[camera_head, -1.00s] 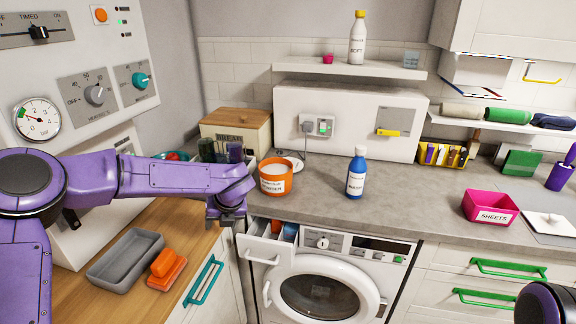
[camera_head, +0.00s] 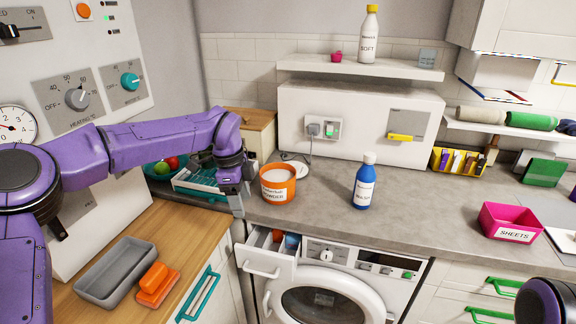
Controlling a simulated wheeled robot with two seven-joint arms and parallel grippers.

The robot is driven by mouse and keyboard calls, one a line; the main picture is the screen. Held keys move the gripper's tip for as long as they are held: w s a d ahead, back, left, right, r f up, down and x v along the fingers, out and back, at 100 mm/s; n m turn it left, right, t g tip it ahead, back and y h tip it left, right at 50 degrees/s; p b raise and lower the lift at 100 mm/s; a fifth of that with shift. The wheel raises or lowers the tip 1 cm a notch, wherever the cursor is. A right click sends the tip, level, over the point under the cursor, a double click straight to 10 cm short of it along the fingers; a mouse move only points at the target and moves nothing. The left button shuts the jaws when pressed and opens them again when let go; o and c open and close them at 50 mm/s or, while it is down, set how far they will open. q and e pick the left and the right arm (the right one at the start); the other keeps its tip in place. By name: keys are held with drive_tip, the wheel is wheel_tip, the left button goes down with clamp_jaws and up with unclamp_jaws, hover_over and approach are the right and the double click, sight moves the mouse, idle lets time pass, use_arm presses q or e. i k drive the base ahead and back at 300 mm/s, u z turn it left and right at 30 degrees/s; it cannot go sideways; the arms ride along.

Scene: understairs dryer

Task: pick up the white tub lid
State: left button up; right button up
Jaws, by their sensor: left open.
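The white tub lid (camera_head: 298,167) lies on the grey worktop just behind and right of the orange powder tub (camera_head: 278,187). The tub hides part of it. The tub stands without a cover and shows pale powder inside. My left gripper (camera_head: 237,205) is open and points down at the worktop's front left edge, left of the tub and apart from the lid. My right gripper is out of view; only a purple part of that arm shows at the bottom right.
A blue wash bottle (camera_head: 364,182) stands right of the tub. A teal rack (camera_head: 200,180) and a bowl of fruit (camera_head: 165,166) lie behind my left arm. The washer's drawer (camera_head: 268,247) is pulled out below. The worktop between bottle and pink box (camera_head: 510,221) is clear.

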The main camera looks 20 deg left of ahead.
sight(301, 169)
drive_tip(key=i, duration=1.25)
drive_tip(key=z, duration=0.05)
